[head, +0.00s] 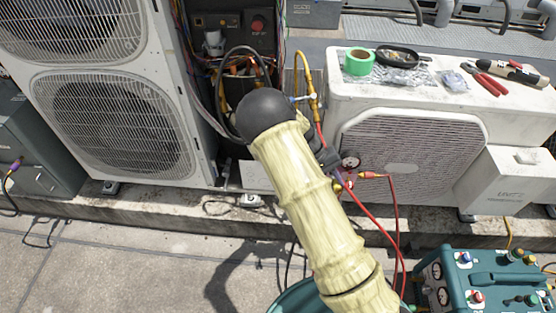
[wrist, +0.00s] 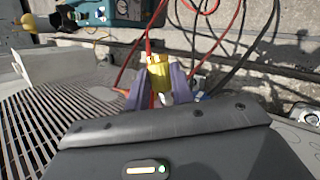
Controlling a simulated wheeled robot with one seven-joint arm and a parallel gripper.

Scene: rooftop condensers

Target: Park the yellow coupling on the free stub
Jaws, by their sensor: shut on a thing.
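My gripper (wrist: 161,92) is shut on the yellow coupling (wrist: 159,72), which sits between its two purple fingers in the wrist view. A red hose runs from the coupling's far end. In the head view my gripper (head: 341,180) is in front of the white condenser's left front, mostly hidden behind my arm. The teal service unit (head: 482,285) stands at the lower right, with gauges and coloured caps. I cannot tell which stub is free.
A tall condenser (head: 105,120) and open wiring bay stand left. Loose red and black hoses hang around my gripper. Paving at lower left is clear.

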